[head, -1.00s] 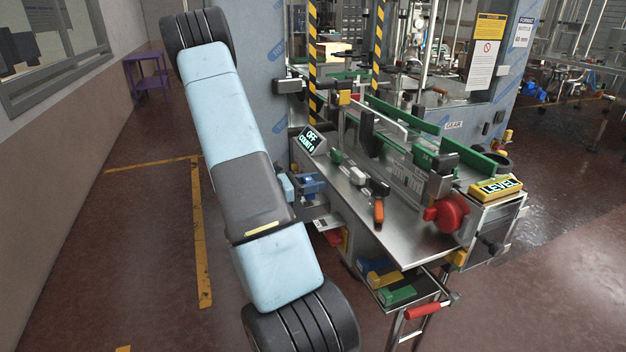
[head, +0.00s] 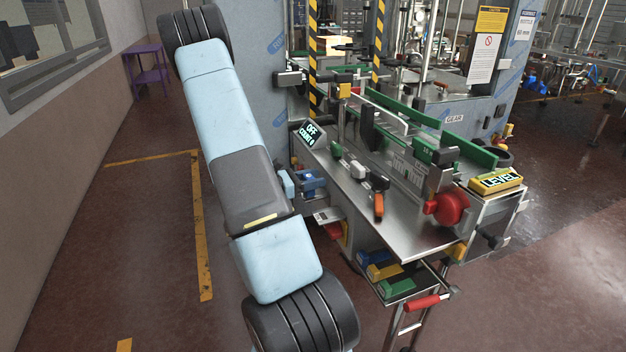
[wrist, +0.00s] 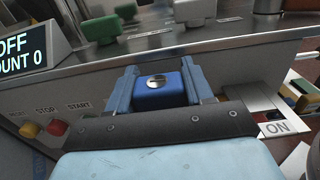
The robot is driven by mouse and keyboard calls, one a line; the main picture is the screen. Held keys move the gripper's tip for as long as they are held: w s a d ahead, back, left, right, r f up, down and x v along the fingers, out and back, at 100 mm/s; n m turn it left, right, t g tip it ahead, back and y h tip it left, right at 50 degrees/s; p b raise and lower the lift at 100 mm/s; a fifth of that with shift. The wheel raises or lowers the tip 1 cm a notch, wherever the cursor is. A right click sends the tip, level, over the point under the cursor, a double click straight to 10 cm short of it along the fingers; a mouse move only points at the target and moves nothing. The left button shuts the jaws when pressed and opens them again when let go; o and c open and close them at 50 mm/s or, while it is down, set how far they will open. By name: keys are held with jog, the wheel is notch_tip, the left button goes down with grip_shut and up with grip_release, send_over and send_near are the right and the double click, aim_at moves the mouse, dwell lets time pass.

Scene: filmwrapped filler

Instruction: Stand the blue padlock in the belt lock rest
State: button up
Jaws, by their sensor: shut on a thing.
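The blue padlock (wrist: 160,93) shows in the wrist view as a blue block with a slotted silver disc on its face. My gripper (wrist: 162,88) is shut on it, with one blue finger on each side. In the head view my gripper (head: 300,184) is at the left side of the steel machine table, with the padlock (head: 313,181) between its fingers. The padlock is in front of the machine's front panel; I cannot tell whether it touches anything. I cannot make out the belt lock rest for certain.
The steel table (head: 415,235) carries an orange-handled tool (head: 378,205), a red knob (head: 449,208) and a yellow LEVEL box (head: 495,181). A low shelf holds blue, yellow (head: 385,271) and green blocks. An ON plate (wrist: 275,127) and push buttons (wrist: 57,128) flank my gripper.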

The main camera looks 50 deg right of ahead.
jog(key=shift+f, duration=0.3)
dwell(0.5)
jog(key=o, duration=1.3)
jog(key=shift+o, duration=0.2)
jog(key=v, duration=1.3)
jog(key=shift+w+a, duration=0.2)
jog(key=shift+a, duration=0.15)
